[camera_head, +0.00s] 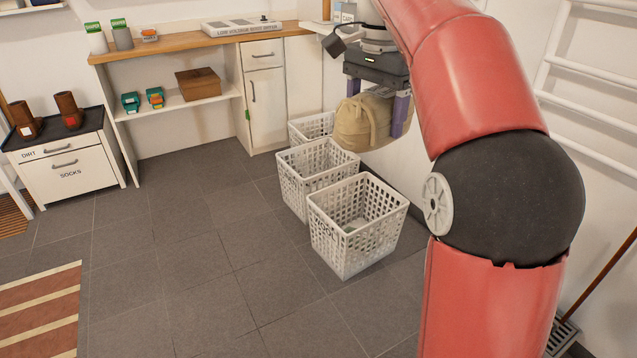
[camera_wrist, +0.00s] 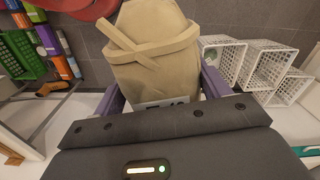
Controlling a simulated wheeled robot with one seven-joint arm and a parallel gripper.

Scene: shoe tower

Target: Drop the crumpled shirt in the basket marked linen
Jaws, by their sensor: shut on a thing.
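My gripper (camera_head: 378,110) is shut on the crumpled shirt (camera_head: 358,124), a tan bundle with a band-like fold across it. The shirt (camera_wrist: 155,55) hangs between the two purple fingers in the wrist view. In the head view it shows up and to the right of the middle basket, apart from the floor. Three white lattice baskets stand in a row on the floor: near (camera_head: 380,245), middle (camera_head: 290,190) and far (camera_head: 300,132). The near one has something pale green inside. I cannot read which is marked linen.
A wooden counter (camera_head: 200,42) with a white cabinet (camera_head: 268,105) stands behind the baskets. A drawer unit (camera_head: 68,172) labelled dirt and socks stands at left. A striped rug (camera_head: 42,312) lies front left. The tiled floor between is clear. White wall rails (camera_head: 590,62) are at right.

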